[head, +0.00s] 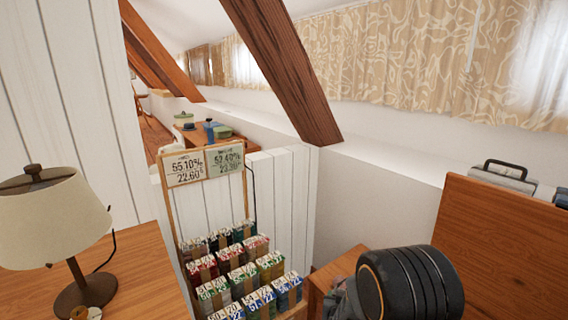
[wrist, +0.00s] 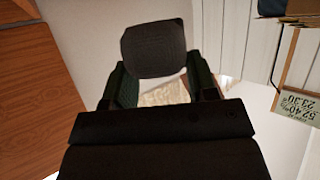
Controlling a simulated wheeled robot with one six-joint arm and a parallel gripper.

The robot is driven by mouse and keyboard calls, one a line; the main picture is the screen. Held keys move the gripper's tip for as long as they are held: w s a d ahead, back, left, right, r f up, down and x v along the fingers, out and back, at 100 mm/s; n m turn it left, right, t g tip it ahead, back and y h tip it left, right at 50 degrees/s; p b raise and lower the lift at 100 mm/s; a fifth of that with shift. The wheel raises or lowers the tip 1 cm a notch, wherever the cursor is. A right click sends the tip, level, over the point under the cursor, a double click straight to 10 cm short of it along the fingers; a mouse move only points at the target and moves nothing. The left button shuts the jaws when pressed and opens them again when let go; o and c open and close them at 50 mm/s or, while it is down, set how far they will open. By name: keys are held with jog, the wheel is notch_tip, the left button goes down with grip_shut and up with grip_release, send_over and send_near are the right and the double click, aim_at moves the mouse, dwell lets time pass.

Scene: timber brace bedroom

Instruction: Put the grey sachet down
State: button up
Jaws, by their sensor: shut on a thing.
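The grey sachet (wrist: 154,48) is a dark grey, rounded block in the wrist view. My gripper (wrist: 158,72) is shut on it, with one finger on each side, and the sachet sticks out beyond the fingertips. Nothing is seen touching the sachet from below. In the head view my dark arm fills the lower right, and I cannot make out the sachet there.
A rack (head: 167,213) with several rows of small boxes and two price signs (head: 205,165) stands in the middle. A lamp (head: 52,220) stands on a wooden surface (head: 140,262) at left. A wooden piece (head: 325,277) is partly behind my arm. A wooden panel (head: 490,250) rises at right.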

notch_tip(320, 180, up, 13)
jog(key=n+y+p, duration=0.2)
jog(key=y+p, duration=0.1)
jog(key=p, duration=1.5)
jog(key=s+f, duration=0.2)
jog(key=s, duration=0.5)
jog(key=shift+s+a+f+p, duration=0.15)
jog(key=shift+f+p, duration=0.15)
jog(key=shift+f, duration=0.1)
